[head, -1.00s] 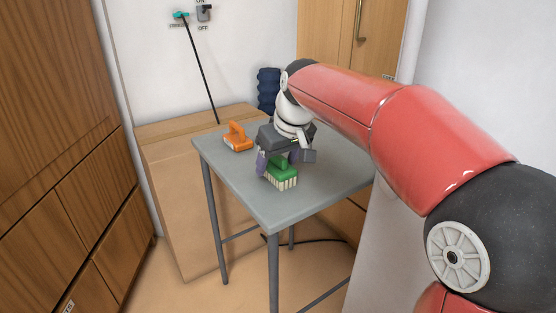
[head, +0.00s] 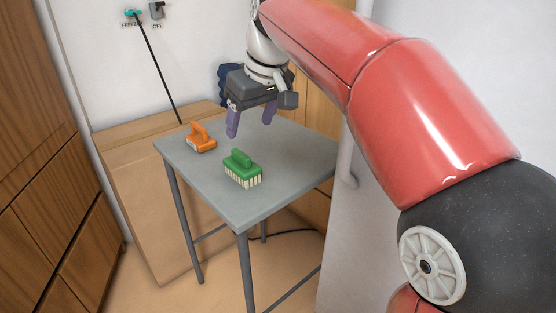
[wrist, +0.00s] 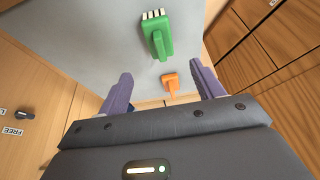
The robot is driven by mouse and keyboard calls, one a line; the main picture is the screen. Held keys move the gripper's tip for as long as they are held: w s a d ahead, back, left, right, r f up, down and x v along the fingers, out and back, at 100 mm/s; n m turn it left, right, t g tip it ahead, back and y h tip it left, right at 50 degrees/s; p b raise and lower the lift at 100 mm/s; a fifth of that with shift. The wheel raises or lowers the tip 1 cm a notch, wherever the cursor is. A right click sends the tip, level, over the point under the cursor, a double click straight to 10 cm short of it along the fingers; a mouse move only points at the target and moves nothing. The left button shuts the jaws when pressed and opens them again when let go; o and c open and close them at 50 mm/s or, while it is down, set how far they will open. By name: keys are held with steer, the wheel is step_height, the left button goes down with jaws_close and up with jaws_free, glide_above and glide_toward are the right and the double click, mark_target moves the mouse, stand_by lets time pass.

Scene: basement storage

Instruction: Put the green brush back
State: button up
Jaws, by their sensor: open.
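The green brush (head: 242,169) stands on the grey table (head: 205,185), bristles down and handle up, near the table's middle. In the wrist view the green brush (wrist: 158,38) shows beyond the fingertips, with its pale bristles at the top. My gripper (head: 252,124) is open and empty, raised above the table behind the brush and apart from it. In the wrist view its two purple fingers (wrist: 160,85) are spread wide with nothing between them.
An orange brush (head: 200,140) stands on the table to the left of the green one; it also shows in the wrist view (wrist: 170,85). A dark blue object (head: 229,80) is partly hidden behind my gripper. A wooden box (head: 130,190) stands behind the table. The table's front is clear.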

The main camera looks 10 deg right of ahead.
steer(key=s+d+f+m+h, duration=0.1)
steer(key=s+d+f+m, duration=0.1)
steer(key=s+d+f, duration=0.2)
steer(key=s+d+f+m+t, duration=0.1)
steer(key=s+d+f, duration=0.3)
steer(key=s+f, duration=0.4)
steer(key=s+d+f+m+h, duration=0.1)
steer(key=s+d+f+m, duration=0.2)
steer(key=s, duration=0.7)
step_height(320, 180, down, 3)
steer(key=shift+s+d+f+m+t+h, duration=0.2)
steer(key=shift+s+d+m+t+h, duration=0.15)
steer(key=shift+d, duration=0.6)
